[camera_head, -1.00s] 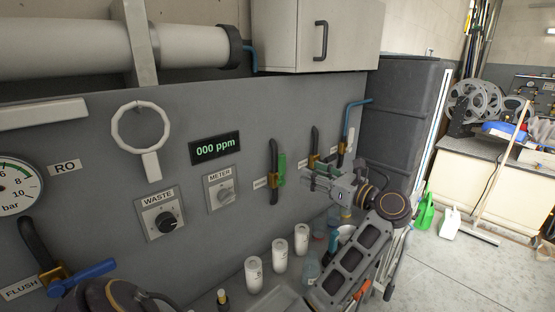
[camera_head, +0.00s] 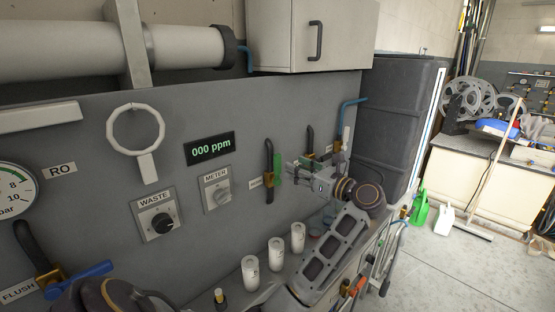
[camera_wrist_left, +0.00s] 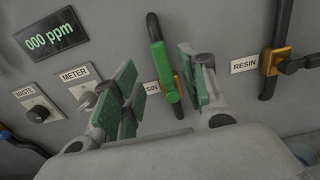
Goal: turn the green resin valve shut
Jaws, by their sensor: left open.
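The green resin valve (camera_head: 277,168) has a green lever on a brass body, on a dark vertical pipe on the grey panel. Its lever points up, roughly along the pipe. In the left wrist view the green lever (camera_wrist_left: 160,65) lies between the two green-padded fingers of my left gripper (camera_wrist_left: 157,82). The fingers are open, with visible gaps on both sides of the lever. In the head view my left gripper (camera_head: 292,172) is just right of the valve. Contact cannot be told. My right gripper is not in view.
Another resin valve with a dark lever and brass body (camera_wrist_left: 277,61) stands to the right. The meter knob (camera_wrist_left: 85,92) and waste knob (camera_wrist_left: 38,113) are to the left. White bottles (camera_head: 276,254) stand below. A dark tank (camera_head: 395,130) is at the right.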

